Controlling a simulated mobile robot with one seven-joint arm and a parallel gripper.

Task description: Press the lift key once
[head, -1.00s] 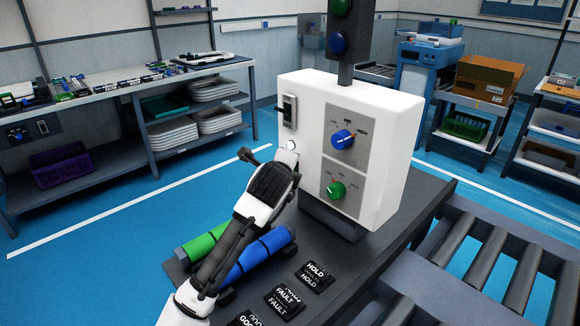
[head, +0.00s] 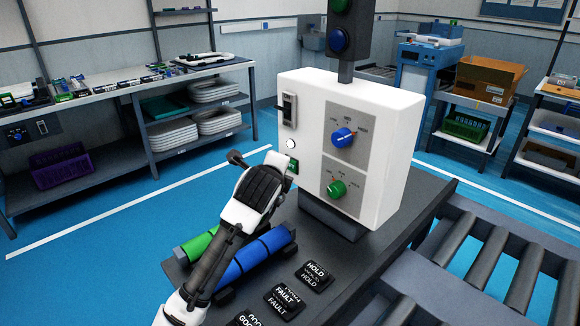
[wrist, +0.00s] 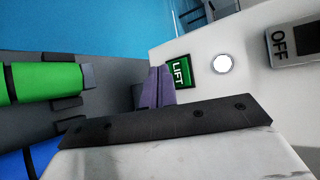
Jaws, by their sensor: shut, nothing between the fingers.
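The lift key is a small green plate marked LIFT (wrist: 180,74) on the white control box (head: 395,150). In the head view the green key (head: 292,167) shows just right of my gripper (head: 279,160). In the wrist view my gripper (wrist: 157,88) is shut and empty, its purple-grey fingers just left of the key. The fingertips look close to the key's left edge; I cannot tell whether they touch it. A round white lamp (wrist: 222,63) sits beside the key, and also shows above it in the head view (head: 291,143).
A switch marked OFF (wrist: 292,45) is beyond the lamp. Green and blue rollers (head: 255,257) and labelled blocks (head: 313,275) lie on the dark bench below.

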